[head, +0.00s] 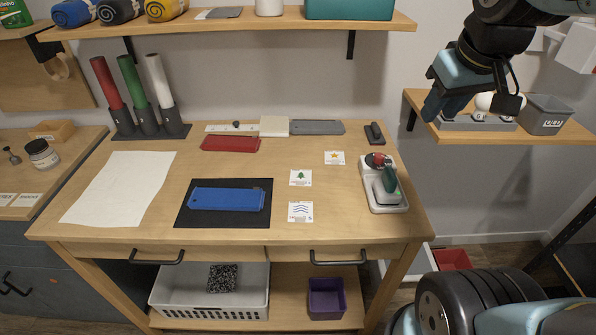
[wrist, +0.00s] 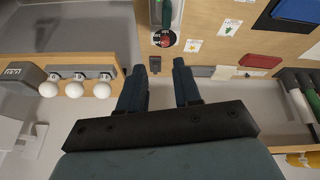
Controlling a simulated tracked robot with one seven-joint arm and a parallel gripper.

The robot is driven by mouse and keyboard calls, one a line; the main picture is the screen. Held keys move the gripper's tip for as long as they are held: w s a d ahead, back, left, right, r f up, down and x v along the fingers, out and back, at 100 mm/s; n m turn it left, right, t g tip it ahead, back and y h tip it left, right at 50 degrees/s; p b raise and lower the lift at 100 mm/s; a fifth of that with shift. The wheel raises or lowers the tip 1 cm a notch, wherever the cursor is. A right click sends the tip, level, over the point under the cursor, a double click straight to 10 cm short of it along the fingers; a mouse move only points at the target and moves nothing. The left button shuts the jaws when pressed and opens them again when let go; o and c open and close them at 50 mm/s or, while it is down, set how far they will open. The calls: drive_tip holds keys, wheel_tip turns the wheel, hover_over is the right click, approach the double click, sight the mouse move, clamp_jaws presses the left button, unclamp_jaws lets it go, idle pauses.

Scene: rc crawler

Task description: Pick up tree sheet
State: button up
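The tree sheet (head: 301,177) is a small white card with a green tree. It lies flat on the wooden table, between the star card (head: 334,157) and the wave card (head: 300,211). In the wrist view the tree sheet (wrist: 230,27) is near the top, right of centre. My gripper (head: 478,108) is raised at the right in the head view, beyond the table's right side and far from the sheet. In the wrist view its two fingers (wrist: 157,80) are apart with nothing between them.
A blue block (head: 227,199) lies on a black mat (head: 182,213) left of the cards. A wall shelf (head: 505,136) holds white balls and a grey bin. Table around the cards is clear.

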drive_tip(key=w+a+f+n+g, duration=0.2)
drive_tip(key=w+a+n, duration=0.2)
drive_tip(key=w+a, duration=0.15)
drive_tip(key=n+g, duration=0.3)
drive_tip(key=n, duration=0.8)
hover_over(302, 181)
drive_tip(key=f, duration=2)
drive_tip(key=shift+a, duration=0.35)
drive_tip(key=shift+d+f, duration=0.15)
drive_tip(key=shift+f, duration=1.35)
drive_tip(key=shift+d+f, duration=0.15)
drive_tip(key=shift+f, duration=1.3)
clamp_jaws()
